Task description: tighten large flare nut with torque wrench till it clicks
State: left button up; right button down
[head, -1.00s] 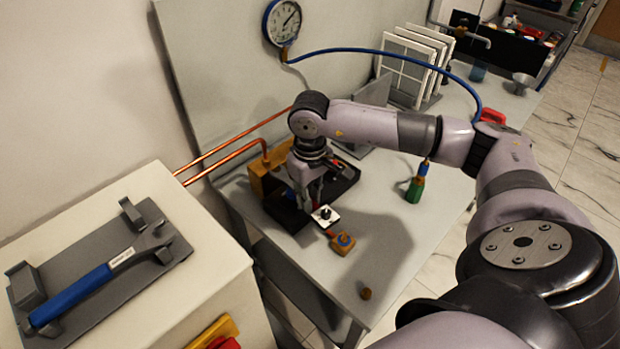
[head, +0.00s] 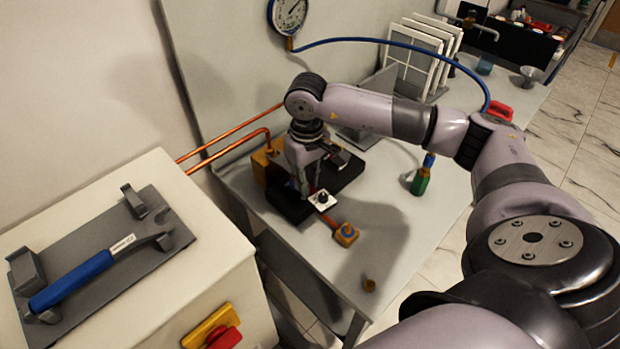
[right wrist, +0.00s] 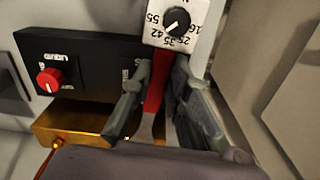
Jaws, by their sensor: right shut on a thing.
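In the head view my right gripper (head: 303,184) reaches down over the dark base beside the brass block (head: 262,168). In the right wrist view its fingers (right wrist: 158,112) are closed around a tool with a red handle and grey shank, which I take for the torque wrench (right wrist: 155,82). A white plate with a black pointer knob (right wrist: 178,22) and numbers such as 55, 42, 35 is at the handle's end. The plate also shows in the head view (head: 323,201). My left gripper is not in view.
A black box with a red knob (right wrist: 48,80) stands close to the fingers. Copper pipes (head: 232,146) run left from the rig. A blue-handled wrench (head: 75,280) lies in a cradle.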

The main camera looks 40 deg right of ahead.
jog(key=shift+b, duration=0.6)
dwell(0.8)
jog(key=shift+w+b, duration=0.45)
jog(key=shift+w, duration=0.65)
dwell(0.5)
jog(key=c, duration=2)
grip_release()
jog(key=shift+c, duration=0.2)
grip_shut()
jog(key=shift+w+a+m, duration=0.15)
jog(key=shift+a+m, duration=1.25)
jog(key=shift+a, duration=0.2)
